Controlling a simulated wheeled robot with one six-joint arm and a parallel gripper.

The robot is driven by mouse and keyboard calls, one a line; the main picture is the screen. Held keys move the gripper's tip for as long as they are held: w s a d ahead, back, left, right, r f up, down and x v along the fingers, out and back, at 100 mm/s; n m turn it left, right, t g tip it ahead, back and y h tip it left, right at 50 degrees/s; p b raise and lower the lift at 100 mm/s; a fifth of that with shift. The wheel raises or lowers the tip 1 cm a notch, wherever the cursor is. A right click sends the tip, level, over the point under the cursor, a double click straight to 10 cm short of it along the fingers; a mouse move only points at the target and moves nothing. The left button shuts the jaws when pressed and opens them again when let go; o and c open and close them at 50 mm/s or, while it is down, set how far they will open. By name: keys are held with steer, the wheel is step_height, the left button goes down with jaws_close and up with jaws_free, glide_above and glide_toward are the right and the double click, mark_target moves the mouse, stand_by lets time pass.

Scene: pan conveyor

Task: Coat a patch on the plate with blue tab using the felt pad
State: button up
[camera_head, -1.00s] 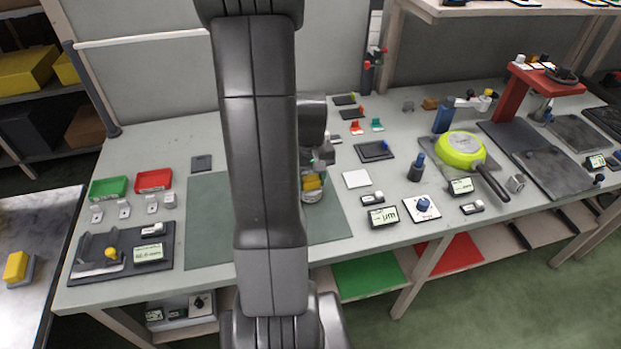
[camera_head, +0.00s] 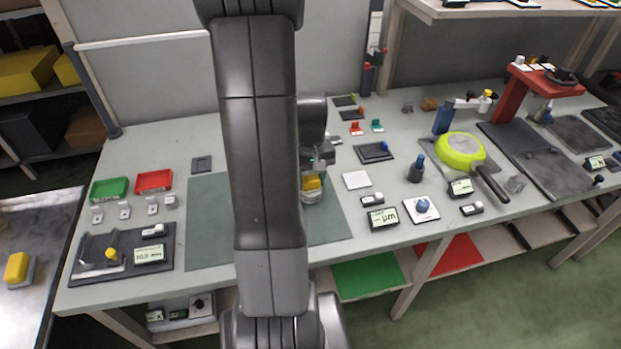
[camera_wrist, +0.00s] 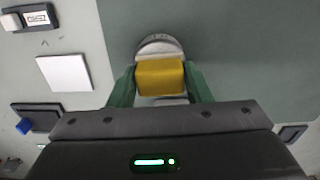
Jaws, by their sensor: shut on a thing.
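The plate with the blue tab (camera_head: 374,152) is a dark flat plate lying on the bench, right of my arm. In the wrist view it shows at the left edge, partly cut off, with its blue tab (camera_wrist: 24,126). My gripper (camera_wrist: 160,82) is shut on a yellow block (camera_wrist: 160,77) with a round pale grey piece (camera_wrist: 158,45) at it. They are over the green mat, and my arm hides part of them in the head view. I cannot tell whether the round piece touches the mat, or whether this is the felt pad.
A blue-knobbed unit (camera_head: 421,208), a dark blue bottle (camera_head: 416,168) and a lime pan (camera_head: 461,150) stand farther right. Red (camera_head: 154,181) and green (camera_head: 108,188) trays are at the left.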

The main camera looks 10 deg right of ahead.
mark_target(311, 179)
steer(key=shift+r+p, duration=2.2)
steer(key=shift+r, duration=1.1)
steer(key=shift+s+f, duration=0.1)
